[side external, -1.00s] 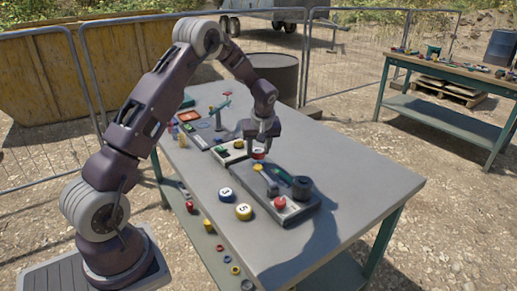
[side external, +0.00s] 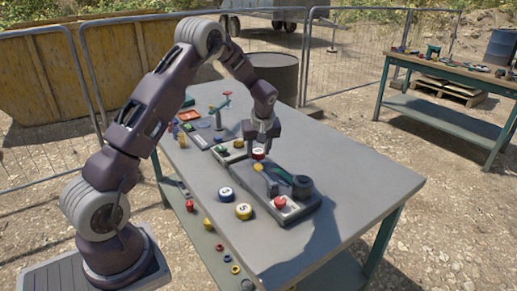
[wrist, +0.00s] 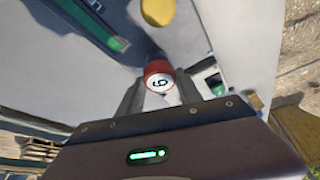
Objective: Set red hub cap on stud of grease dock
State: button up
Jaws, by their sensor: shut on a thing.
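My gripper (side external: 261,145) points down over the table and is shut on the red hub cap (side external: 258,154). In the wrist view the cap (wrist: 158,75) has a white face with a black digit, 6 or 9, and sits between the two fingers (wrist: 155,95). The cap appears just above the far end of a dark base (side external: 300,213) that carries a yellow knob (side external: 258,167), a green lever, a black cylinder (side external: 302,187) and a red button (side external: 280,202). I cannot tell which fixture is the grease dock, and I cannot make out its stud.
More small fixtures stand behind, including a red-topped post (side external: 227,94) and an orange tray (side external: 189,116). The right side of the table (side external: 360,178) is clear.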

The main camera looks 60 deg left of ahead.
jog(key=shift+f, duration=0.9)
jog(key=o, duration=1.5)
jog(key=shift+c, duration=0.2)
jog(key=shift+o, duration=0.2)
jog(key=o, duration=0.4)
jog(key=shift+c, duration=0.2)
jog(key=shift+r, duration=0.1)
jog(key=shift+r, duration=3.65)
